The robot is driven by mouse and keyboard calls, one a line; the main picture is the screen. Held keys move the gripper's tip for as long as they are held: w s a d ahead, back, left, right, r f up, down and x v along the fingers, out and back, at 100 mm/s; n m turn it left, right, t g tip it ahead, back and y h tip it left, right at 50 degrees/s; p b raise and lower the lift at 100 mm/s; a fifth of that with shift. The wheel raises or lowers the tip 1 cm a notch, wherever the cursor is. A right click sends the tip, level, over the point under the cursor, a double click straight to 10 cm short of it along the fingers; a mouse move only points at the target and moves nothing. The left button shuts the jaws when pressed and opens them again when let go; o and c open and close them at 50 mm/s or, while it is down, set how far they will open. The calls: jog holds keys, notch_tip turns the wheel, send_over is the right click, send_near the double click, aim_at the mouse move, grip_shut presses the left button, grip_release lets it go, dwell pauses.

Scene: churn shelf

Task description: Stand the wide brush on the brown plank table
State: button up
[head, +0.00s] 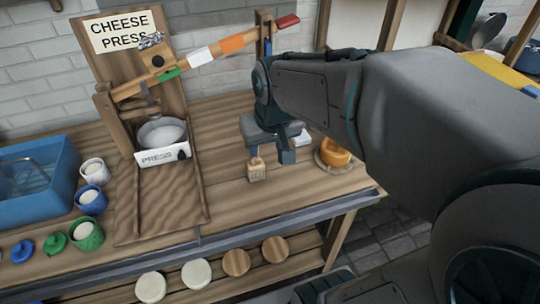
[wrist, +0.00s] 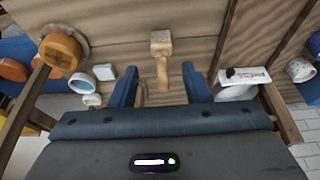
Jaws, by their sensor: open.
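The wide brush (head: 257,173) stands on the brown plank table (head: 225,190), its broad pale block down and its handle up. In the wrist view the brush (wrist: 161,42) shows at the top middle, its thin handle pointing back toward my gripper (wrist: 160,90). My gripper (head: 271,153) is open just above the table in the head view, close over the brush. In the wrist view the handle's end lies between the two spread fingers, and neither finger is seen touching it. The bristles' contact with the wood is too small to make out.
An orange cheese (head: 335,152) on a round board stands right, with a white block (head: 301,137) beside it. The cheese press (head: 150,125) with its labelled box (head: 163,156) stands left. Cups, lids and a blue tub (head: 35,185) are further left. The table's front middle is clear.

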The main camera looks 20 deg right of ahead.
jog(key=s+f, duration=0.2)
jog(key=s, duration=0.7)
jog(key=shift+s+f+g, duration=0.25)
jog(key=shift+s+g, duration=0.05)
jog(key=shift+g, duration=0.1)
jog(key=shift+c, duration=0.7)
jog(key=shift+d, duration=0.1)
